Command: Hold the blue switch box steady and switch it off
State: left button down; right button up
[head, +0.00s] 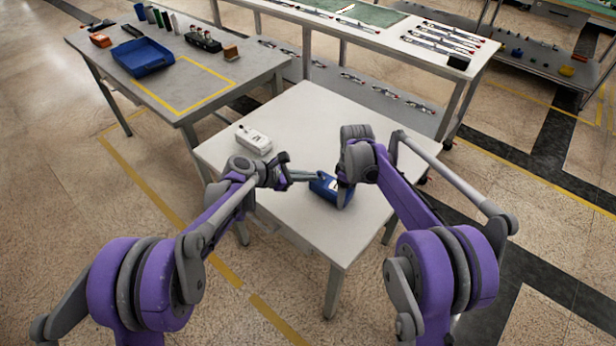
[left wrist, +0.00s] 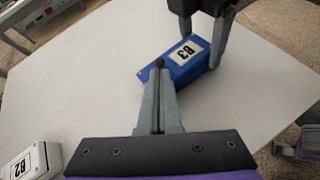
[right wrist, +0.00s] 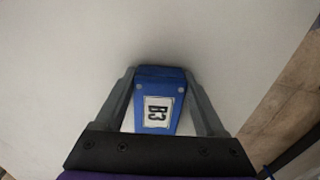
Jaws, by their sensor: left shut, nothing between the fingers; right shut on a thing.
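The blue switch box (head: 325,190) lies on the white table, with a white label reading B3 in the left wrist view (left wrist: 186,60). My right gripper (head: 346,192) is shut on the box; in the right wrist view a finger is on each side of the box (right wrist: 158,91). My left gripper (head: 316,177) is shut and empty, its fingertips at the left end of the box. In the left wrist view a small dark knob (left wrist: 159,63) shows right at those fingertips. Whether they touch it, and which way the switch is set, I cannot tell.
A white box (head: 254,139) stands on the same table (head: 300,120), at its left; its label reads B2 in the left wrist view (left wrist: 28,163). The table's back is clear. A grey table (head: 190,75) with a blue bin (head: 142,57) stands behind left.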

pick_arm(q)
jog(key=shift+w+d+r, duration=0.1)
jog(key=shift+r, duration=0.05)
jog(key=shift+w+d+r+n+g+y, duration=0.15)
jog(key=shift+w+d+r+g+y, duration=0.05)
jog(key=shift+g+y, duration=0.25)
jog(key=shift+w+d+r+n+g+y, duration=0.15)
jog(key=shift+w+r+g+y, duration=0.05)
jog(key=shift+g+y, duration=0.25)
jog(key=shift+w+d+r+n+g+y, duration=0.25)
jog(key=shift+w+g+y, duration=0.2)
jog(key=shift+g+y, duration=0.25)
jog(key=shift+r, duration=0.1)
jog(key=shift+r, duration=0.65)
jog(key=shift+a, duration=0.1)
